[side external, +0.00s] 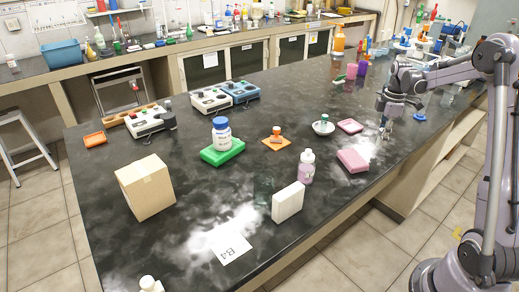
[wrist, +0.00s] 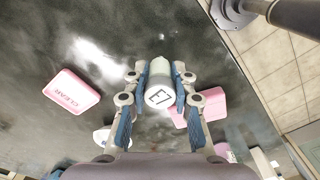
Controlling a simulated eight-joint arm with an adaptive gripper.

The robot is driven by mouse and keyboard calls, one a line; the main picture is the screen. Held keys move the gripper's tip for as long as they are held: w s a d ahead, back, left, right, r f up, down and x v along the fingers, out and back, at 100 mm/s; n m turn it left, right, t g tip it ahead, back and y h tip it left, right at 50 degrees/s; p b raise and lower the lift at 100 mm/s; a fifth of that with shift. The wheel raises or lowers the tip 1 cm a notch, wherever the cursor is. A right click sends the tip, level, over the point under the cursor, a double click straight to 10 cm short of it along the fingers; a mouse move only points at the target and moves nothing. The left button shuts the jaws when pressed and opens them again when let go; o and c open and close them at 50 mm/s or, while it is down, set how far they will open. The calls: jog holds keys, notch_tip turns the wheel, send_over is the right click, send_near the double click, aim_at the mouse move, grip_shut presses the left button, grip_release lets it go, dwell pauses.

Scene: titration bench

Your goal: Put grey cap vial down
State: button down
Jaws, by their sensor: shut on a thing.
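My gripper (wrist: 160,82) is shut on a small vial (wrist: 158,95), with one blue-padded finger on each side. The vial has a pale round face marked "E7" turned to the wrist camera and a greyish part beyond it. In the side view my gripper (side external: 386,122) hangs at the right part of the dark bench, right of a pink tray (side external: 349,126). The vial is too small there to make out clearly. The pink tray marked "CLEAR" (wrist: 72,92) lies left of my gripper in the wrist view. Whether the vial touches the bench cannot be told.
A pink block (side external: 352,160) lies near the front edge; it also shows behind my right finger in the wrist view (wrist: 213,104). A white bowl (side external: 323,126) with a small vial stands left of the tray. A blue disc (side external: 418,117) lies right of my gripper.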

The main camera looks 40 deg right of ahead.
jog(key=shift+f, duration=1.45)
jog(key=shift+f, duration=0.1)
jog(key=c, duration=1.1)
grip_release()
